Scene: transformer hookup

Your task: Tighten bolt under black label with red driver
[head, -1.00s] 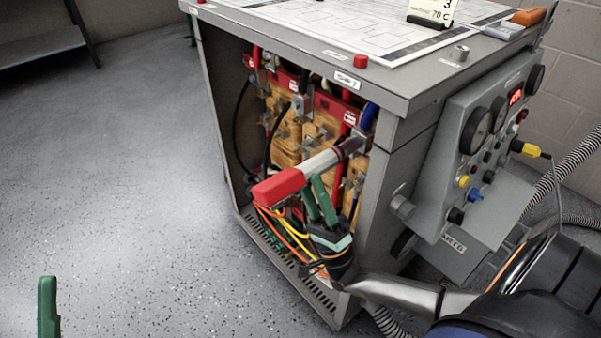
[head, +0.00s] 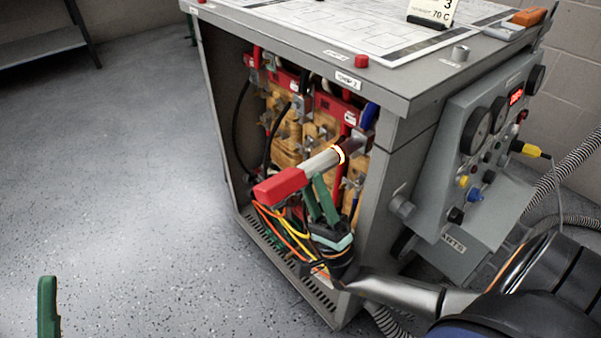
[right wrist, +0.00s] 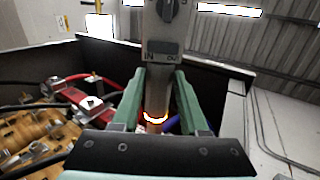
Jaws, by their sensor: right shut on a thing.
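The red driver has a red handle (head: 280,187) and a grey barrel (head: 320,161). It points up and right into the open cabinet, its tip end near the right-hand terminals. A ring (head: 340,154) on the barrel glows yellow-orange; it also shows in the right wrist view (right wrist: 155,118). My right gripper (head: 322,198), with green fingers, is shut on the driver; in the right wrist view the fingers (right wrist: 158,105) stand either side of it. The driver hides the bolt at its tip. I cannot make out a black label. One green finger of my left gripper (head: 48,306) shows at lower left.
The grey cabinet (head: 382,200) has an open front with wooden blocks, red bars and cables. Orange and yellow wires (head: 290,235) hang below the driver. A control panel (head: 470,180) is on the right side. The floor (head: 130,200) to the left is clear.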

